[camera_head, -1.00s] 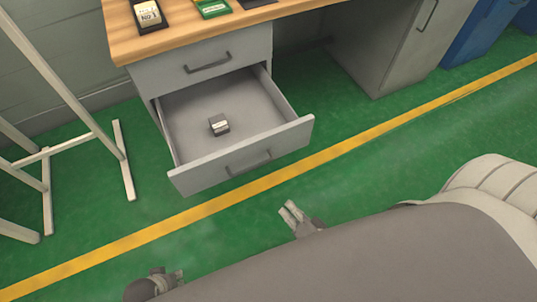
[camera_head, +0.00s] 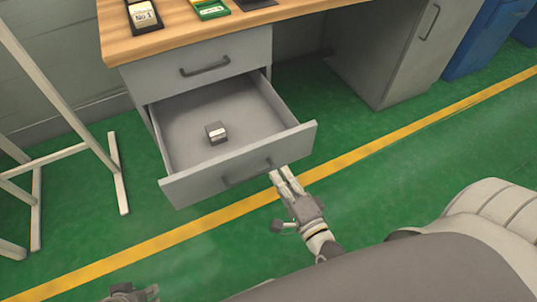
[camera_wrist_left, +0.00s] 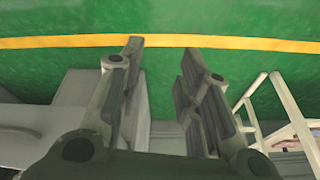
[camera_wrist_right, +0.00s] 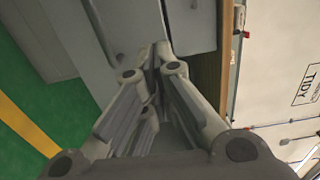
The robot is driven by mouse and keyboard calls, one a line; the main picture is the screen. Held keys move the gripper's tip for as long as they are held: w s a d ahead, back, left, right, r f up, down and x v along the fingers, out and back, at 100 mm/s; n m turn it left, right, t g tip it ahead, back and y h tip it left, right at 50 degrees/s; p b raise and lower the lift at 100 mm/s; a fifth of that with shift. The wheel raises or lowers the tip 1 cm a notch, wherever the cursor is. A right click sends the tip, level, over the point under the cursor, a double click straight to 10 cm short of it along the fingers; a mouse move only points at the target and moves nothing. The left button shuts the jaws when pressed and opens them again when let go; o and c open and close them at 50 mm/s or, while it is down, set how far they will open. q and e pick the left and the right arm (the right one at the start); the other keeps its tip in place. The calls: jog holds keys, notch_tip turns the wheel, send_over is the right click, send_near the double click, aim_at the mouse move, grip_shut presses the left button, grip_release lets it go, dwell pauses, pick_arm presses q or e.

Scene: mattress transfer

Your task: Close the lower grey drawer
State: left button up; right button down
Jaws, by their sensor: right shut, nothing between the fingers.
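The lower grey drawer (camera_head: 205,180) is pulled out below the shut upper drawer (camera_head: 205,65) of the desk. A small grey box with a white label (camera_head: 216,132) lies inside it. My right gripper (camera_head: 279,175) is shut and empty, its fingertips at or very near the drawer front, just right of the handle (camera_head: 247,172). I cannot tell whether they touch. In the right wrist view the fingertips (camera_wrist_right: 154,48) meet in front of grey drawer surfaces. My left gripper (camera_head: 152,291) is low at the bottom edge; the left wrist view shows its fingers (camera_wrist_left: 160,50) apart with nothing between them.
A wooden desktop (camera_head: 165,40) holds several small items. A white frame stand (camera_head: 118,175) is on the left. A grey cabinet (camera_head: 385,60) and blue bins (camera_head: 485,40) stand at the right. Green floor with a yellow line (camera_head: 400,127) is clear in front.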

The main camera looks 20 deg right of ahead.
aim_at(264, 147)
jog(key=w, duration=0.7)
jog(key=shift+a+b, duration=0.15)
jog(key=shift+b, duration=0.15)
pick_arm(q)
jog(key=shift+s+r, duration=0.25)
jog(key=shift+r, duration=0.35)
pick_arm(e)
jog(key=shift+w, duration=0.5)
jog(key=shift+w, duration=0.1)
